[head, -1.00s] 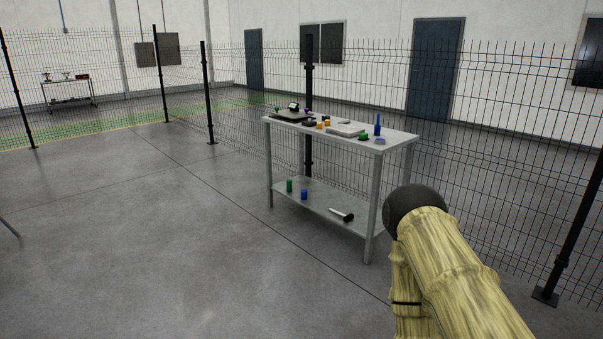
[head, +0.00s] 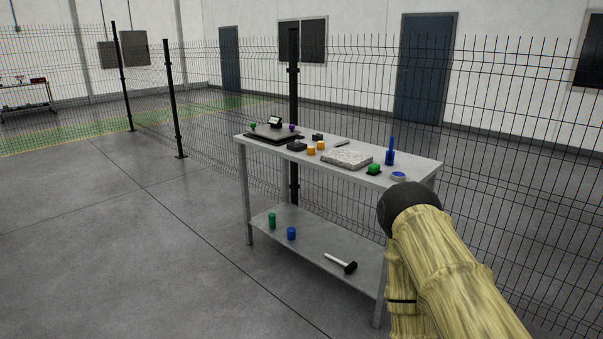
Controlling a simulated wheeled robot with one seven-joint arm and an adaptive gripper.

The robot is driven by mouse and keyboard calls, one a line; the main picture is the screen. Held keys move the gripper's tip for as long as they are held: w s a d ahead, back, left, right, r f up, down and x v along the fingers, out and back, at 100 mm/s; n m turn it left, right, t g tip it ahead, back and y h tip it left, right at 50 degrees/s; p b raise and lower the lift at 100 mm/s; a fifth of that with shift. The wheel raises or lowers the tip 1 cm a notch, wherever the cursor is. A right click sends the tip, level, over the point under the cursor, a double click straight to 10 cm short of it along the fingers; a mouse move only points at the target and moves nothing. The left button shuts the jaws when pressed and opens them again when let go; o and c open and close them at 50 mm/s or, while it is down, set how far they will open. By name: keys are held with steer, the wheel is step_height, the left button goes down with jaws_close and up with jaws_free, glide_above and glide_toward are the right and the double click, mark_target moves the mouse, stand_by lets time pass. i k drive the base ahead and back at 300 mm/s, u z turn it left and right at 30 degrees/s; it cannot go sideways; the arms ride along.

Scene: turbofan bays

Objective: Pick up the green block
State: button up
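A small green block (head: 374,168) sits on a dark flat piece near the right front of the grey table's top (head: 410,163). It lies between a pale speckled slab and a blue-and-white round item. My arm, in a yellowish cover with a black rounded joint, fills the lower right of the head view, right of the table's front. My gripper itself is not visible.
The table also bears a speckled slab (head: 347,159), a blue bottle (head: 390,152), orange blocks (head: 311,150) and a black scale-like device (head: 272,134). Its lower shelf holds a green can (head: 271,220), a blue can (head: 291,233) and a mallet (head: 342,264). Mesh fence stands behind; floor at left is clear.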

mark_target(374, 170)
steer(key=z, duration=0.2)
steer(key=i, duration=2.05)
steer(key=z, duration=0.2)
